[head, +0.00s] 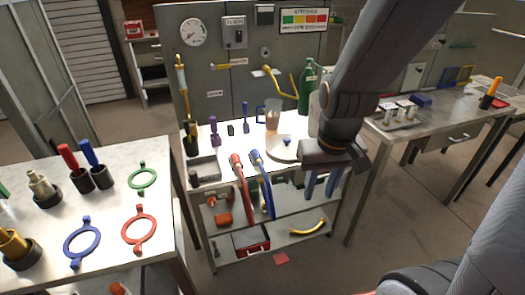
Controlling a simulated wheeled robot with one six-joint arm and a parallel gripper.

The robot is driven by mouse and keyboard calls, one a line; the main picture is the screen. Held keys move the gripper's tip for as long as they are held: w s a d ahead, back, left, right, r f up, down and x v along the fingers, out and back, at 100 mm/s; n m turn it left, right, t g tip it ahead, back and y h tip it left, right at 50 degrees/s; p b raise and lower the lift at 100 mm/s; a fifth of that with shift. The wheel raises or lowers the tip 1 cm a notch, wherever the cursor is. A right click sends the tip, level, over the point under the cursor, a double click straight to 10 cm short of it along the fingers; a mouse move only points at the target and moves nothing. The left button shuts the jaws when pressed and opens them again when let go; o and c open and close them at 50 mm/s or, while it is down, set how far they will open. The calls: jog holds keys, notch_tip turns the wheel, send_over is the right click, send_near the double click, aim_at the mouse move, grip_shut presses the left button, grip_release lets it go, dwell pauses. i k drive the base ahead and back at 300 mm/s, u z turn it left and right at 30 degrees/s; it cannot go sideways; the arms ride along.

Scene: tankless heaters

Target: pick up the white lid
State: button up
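The white lid (279,153) is a round pale disc with a small blue knob (287,141). It lies near the front right of the top of the middle cart, in the head view. My arm comes down from the upper right, and my gripper (320,187) hangs to the right of the lid and lower in the picture. Its two blue fingers point down with a gap between them, and nothing shows between them. The gripper body and wrist cover the right edge of the lid. The gripper looks apart from the lid, but its height above the cart is hard to judge.
A clear jug (272,116) and a green bottle (306,88) stand behind the lid. A left table (110,205) holds rings and holders; a right table (440,125) holds small parts.

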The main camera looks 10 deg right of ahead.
aim_at(281, 147)
jog(key=u, duration=0.2)
jog(key=i, duration=1)
jog(key=z, duration=0.4)
